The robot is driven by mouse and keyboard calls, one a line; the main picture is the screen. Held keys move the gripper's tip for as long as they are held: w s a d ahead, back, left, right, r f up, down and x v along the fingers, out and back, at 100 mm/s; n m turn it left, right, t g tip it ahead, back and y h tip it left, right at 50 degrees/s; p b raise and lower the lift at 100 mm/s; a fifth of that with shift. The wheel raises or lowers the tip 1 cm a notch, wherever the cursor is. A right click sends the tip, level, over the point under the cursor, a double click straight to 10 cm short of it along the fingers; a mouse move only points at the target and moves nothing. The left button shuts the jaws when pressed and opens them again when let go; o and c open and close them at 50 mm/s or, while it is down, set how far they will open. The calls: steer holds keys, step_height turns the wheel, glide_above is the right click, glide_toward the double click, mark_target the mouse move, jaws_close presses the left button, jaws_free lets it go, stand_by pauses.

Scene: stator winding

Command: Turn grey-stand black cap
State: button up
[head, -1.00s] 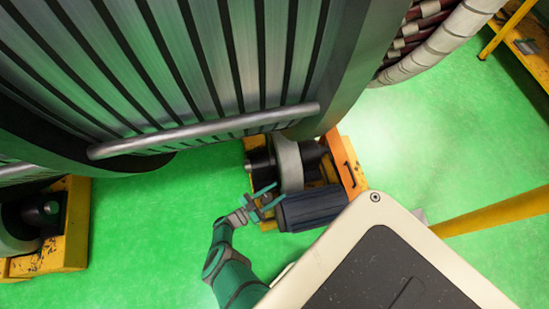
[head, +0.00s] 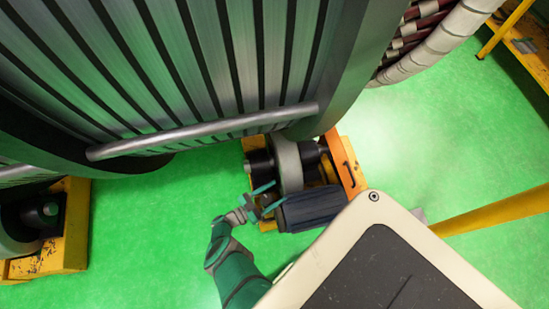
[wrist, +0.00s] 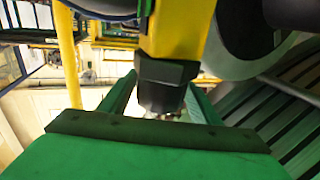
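My gripper (head: 267,198) is open in the head view, with its two teal fingers apart beside a yellow-orange roller stand (head: 349,165) under the large slatted cylinder. In the wrist view, a dark blocky cap (wrist: 167,71) sits at the end of a yellow bar (wrist: 178,28). Its narrower dark lower part lies between my two green fingers, with a gap visible on both sides. I cannot tell how deep it sits between them. No plainly grey stand shows; the stand carries a pale grey roller (head: 289,165) and a dark ribbed cylinder (head: 310,208).
The slatted metal cylinder (head: 180,60) with a lengthwise rod (head: 200,133) hangs close above the stand. Another yellow stand (head: 72,225) is at the left. A yellow bar (head: 490,212) crosses the right. Green floor (head: 140,230) is clear between the stands.

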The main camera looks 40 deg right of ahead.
steer(key=shift+r, duration=0.45)
stand_by(0.3)
steer(key=s+a+r, duration=0.8)
steer(key=s+r, duration=0.3)
steer(key=r, duration=0.1)
steer(key=shift+s, duration=0.25)
stand_by(0.8)
steer(key=shift+a+r, duration=0.1)
steer(key=shift+a, duration=0.05)
